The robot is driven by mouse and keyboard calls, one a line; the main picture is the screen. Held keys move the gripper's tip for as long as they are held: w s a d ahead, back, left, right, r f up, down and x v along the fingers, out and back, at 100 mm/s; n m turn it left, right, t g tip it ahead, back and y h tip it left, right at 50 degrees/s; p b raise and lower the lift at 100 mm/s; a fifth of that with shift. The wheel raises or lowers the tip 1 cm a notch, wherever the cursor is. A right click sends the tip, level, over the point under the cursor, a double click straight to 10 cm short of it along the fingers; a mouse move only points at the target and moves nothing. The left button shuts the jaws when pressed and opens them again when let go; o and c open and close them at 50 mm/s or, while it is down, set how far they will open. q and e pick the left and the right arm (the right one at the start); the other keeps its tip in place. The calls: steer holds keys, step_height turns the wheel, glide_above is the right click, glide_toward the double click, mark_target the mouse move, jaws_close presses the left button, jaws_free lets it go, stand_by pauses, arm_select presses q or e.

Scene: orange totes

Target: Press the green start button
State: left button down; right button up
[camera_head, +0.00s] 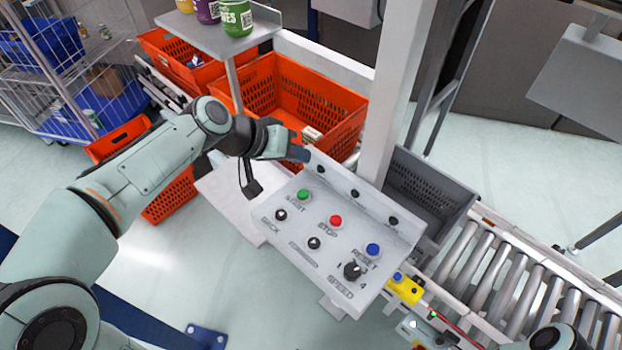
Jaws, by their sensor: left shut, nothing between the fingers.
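The green start button (303,196) is at the upper left of a light grey control panel (290,236), above the label START. A red stop button (336,221) and a blue reset button (372,250) lie to its right along the same slanted row. My left gripper (300,154) is shut and empty. In the picture its fingertips are just above the green button, near the panel's upper left corner, and apart from the button. Its height over the panel is hard to tell. My right gripper is not visible.
The panel also has black knobs, including a speed dial (352,270). An orange tote (262,88) stands behind my gripper, and a grey tote (425,192) is right of the upright post (392,100). A roller conveyor (520,275) runs at lower right.

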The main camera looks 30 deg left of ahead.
arm_select(q)
steer(key=b, duration=0.6)
glide_above(298, 195)
step_height(298, 195, down, 8)
steer(key=shift+d+r, duration=0.1)
steer(key=shift+f+b, duration=0.5)
steer(key=shift+b, duration=0.05)
steer(key=shift+w, duration=0.1)
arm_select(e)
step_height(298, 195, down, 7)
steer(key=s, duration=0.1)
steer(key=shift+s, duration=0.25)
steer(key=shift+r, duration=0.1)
arm_select(q)
steer(key=shift+f, duration=0.15)
stand_by(0.5)
steer(key=shift+f+b, duration=0.3)
steer(key=shift+b, duration=0.2)
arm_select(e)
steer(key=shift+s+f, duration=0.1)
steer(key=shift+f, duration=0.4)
